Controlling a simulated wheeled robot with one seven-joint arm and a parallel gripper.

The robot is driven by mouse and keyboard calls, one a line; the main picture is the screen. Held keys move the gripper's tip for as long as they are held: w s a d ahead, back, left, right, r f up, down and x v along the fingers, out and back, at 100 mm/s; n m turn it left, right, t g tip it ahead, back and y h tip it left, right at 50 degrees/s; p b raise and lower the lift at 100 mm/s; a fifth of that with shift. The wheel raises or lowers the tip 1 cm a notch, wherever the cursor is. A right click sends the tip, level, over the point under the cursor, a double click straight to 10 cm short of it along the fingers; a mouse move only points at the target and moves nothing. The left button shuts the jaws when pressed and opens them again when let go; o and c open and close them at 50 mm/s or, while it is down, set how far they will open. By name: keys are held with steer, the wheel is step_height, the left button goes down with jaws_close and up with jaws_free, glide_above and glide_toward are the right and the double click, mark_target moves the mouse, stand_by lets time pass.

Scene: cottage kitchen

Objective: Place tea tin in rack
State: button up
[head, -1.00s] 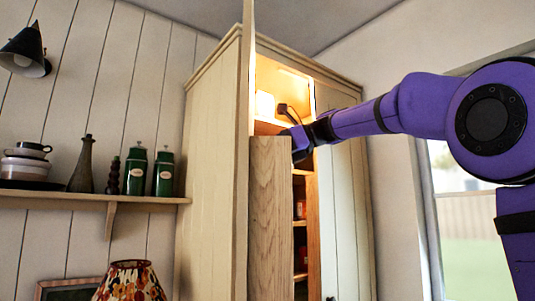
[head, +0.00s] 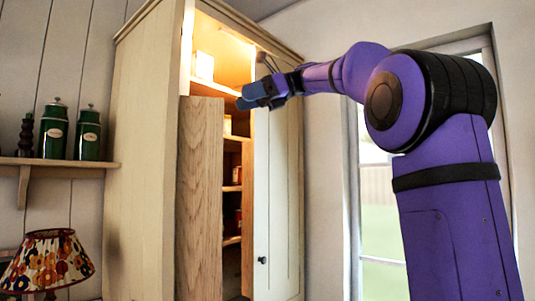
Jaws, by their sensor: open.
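Which item is the tea tin I cannot tell for sure. A small pale, brightly lit box-shaped item (head: 204,66) stands on the upper shelf of the open cupboard. Two dark green lidded canisters, one (head: 53,130) and another (head: 87,133), stand on the wall shelf at the left. A tall wooden panel (head: 200,195), possibly the side of a door rack, stands at the cupboard's opening; its inside is hidden. My gripper (head: 245,98) is open, in front of the opening, below and right of the pale item and apart from it. Nothing shows between its fingers.
The cupboard's right door (head: 278,190) is closed. Lower shelves (head: 233,188) hold small reddish items, partly hidden by the panel. A flowered lamp (head: 47,262) stands at the lower left, below the wall shelf (head: 60,165). A window (head: 380,200) lies behind my arm.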

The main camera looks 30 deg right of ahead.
steer(key=s+f+n+h, duration=0.4)
steer(key=s+f+n, duration=0.3)
steer(key=f, duration=0.6)
steer(key=s+f+n+h, duration=0.4)
steer(key=s+f+n, duration=0.3)
steer(key=s+f, duration=0.3)
steer(key=s+a+f+n+t+h, duration=0.1)
steer(key=s+f+n+h, duration=0.3)
steer(key=f, duration=1.4)
steer(key=s+n, duration=0.3)
steer(key=s, duration=0.1)
steer(key=shift+s+h, duration=0.35)
steer(key=shift+h, duration=0.05)
steer(key=shift+a, duration=0.15)
